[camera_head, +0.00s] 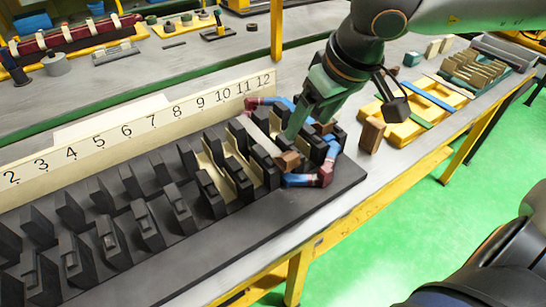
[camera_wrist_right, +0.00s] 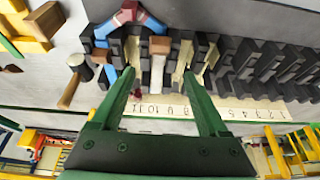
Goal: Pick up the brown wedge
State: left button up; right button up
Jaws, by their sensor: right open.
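A brown block-like end (camera_head: 288,160), which looks like the wedge, sits on a pale strip lying in a slot of the dark stator block (camera_head: 330,185). In the right wrist view this brown end (camera_wrist_right: 160,45) shows above the pale strip (camera_wrist_right: 158,70), centred between my fingers. My right gripper (camera_head: 306,128) is open, pointing down over the strip; in its wrist view (camera_wrist_right: 159,73) the fingertips are on either side of it with nothing held. Whether they touch the neighbouring teeth cannot be told. My left gripper is out of view.
Blue and red coil ends (camera_head: 308,180) curve around the strip's slots. A numbered board (camera_head: 150,130) runs along the block's back. A brown piece (camera_head: 371,134) and a yellow tray (camera_head: 405,130) stand to the right. Dark teeth crowd both sides.

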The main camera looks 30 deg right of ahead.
jog(key=b, duration=0.1)
send_over(290, 155)
jog(key=s, duration=0.3)
notch_tip(290, 155, down, 6)
jog(key=shift+w+b+x, duration=0.2)
jog(key=shift+b+x, duration=0.1)
jog(key=shift+x, duration=2.75)
jog(key=shift+d+r, duration=0.1)
jog(key=shift+c, duration=0.3)
grip_shut()
